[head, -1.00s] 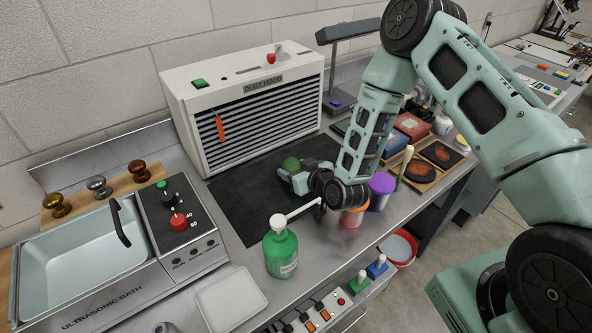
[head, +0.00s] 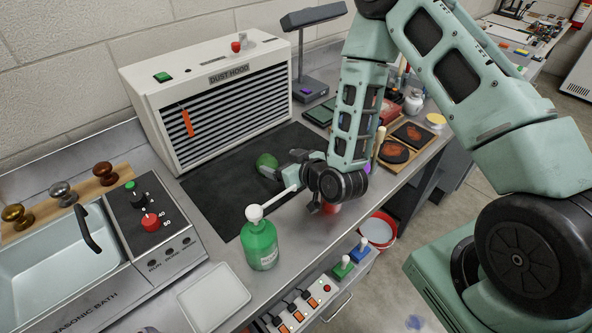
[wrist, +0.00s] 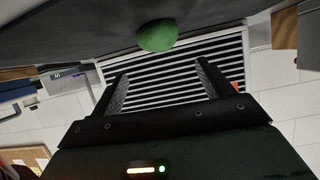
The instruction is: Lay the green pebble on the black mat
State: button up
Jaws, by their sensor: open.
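The green pebble (head: 267,161) lies on the black mat (head: 218,197) in front of the dust hood. My gripper (head: 277,169) is low over the mat, just right of the pebble in the head view, and part of the pebble's lower edge is hidden there. In the wrist view, which is upside down, the pebble (wrist: 157,35) rests against the dark mat (wrist: 70,32). My open gripper (wrist: 161,73) has nothing between its two fingers, and the pebble shows apart from them.
The dust hood (head: 215,85) stands behind the mat. A green pump bottle (head: 260,245) stands at the mat's front edge, its spout towards my wrist. A white tray (head: 214,297) and the ultrasonic bath (head: 60,255) are to the left. A wooden tray (head: 410,140) is to the right.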

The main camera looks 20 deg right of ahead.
jog(key=v, duration=0.5)
jog(key=shift+w+r+p, duration=0.1)
jog(key=shift+r+p, duration=0.15)
jog(key=shift+p, duration=0.15)
jog(key=shift+s+d+r+p, duration=0.1)
jog(key=shift+s+p, duration=0.45)
jog(key=shift+s, duration=0.05)
jog(key=shift+w, duration=0.1)
